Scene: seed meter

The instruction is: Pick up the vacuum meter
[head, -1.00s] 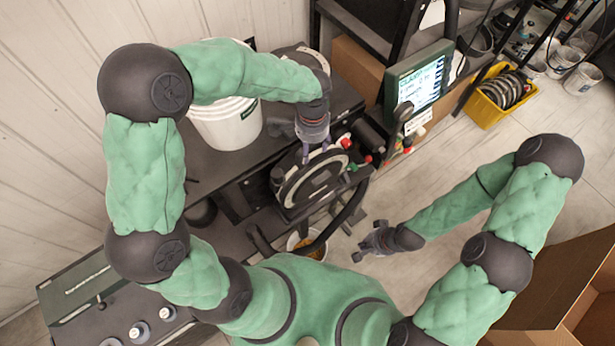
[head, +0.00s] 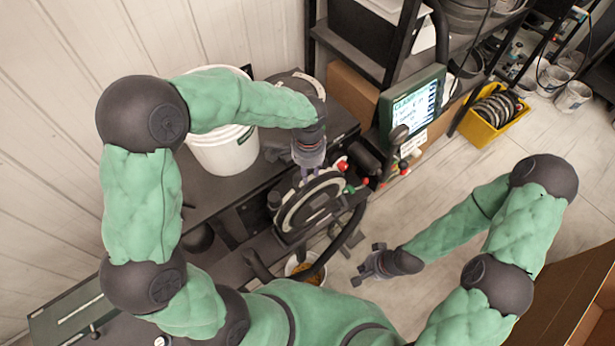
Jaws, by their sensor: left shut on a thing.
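The vacuum meter (head: 312,203), a dark round housing with a pale ring on its face, is at the edge of the dark bench in the middle of the head view. My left gripper (head: 308,172) comes down on its upper edge and is shut on it. The fingertips are partly hidden against the dark housing. I cannot tell whether the meter is clear of the stand parts around it. My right gripper (head: 366,265) is open and empty, over the floor right of the meter.
A white bucket (head: 222,150) stands on the bench behind my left forearm. A screen (head: 412,105) and red knobs are right of the meter. A small tub with orange contents (head: 305,268) is below it.

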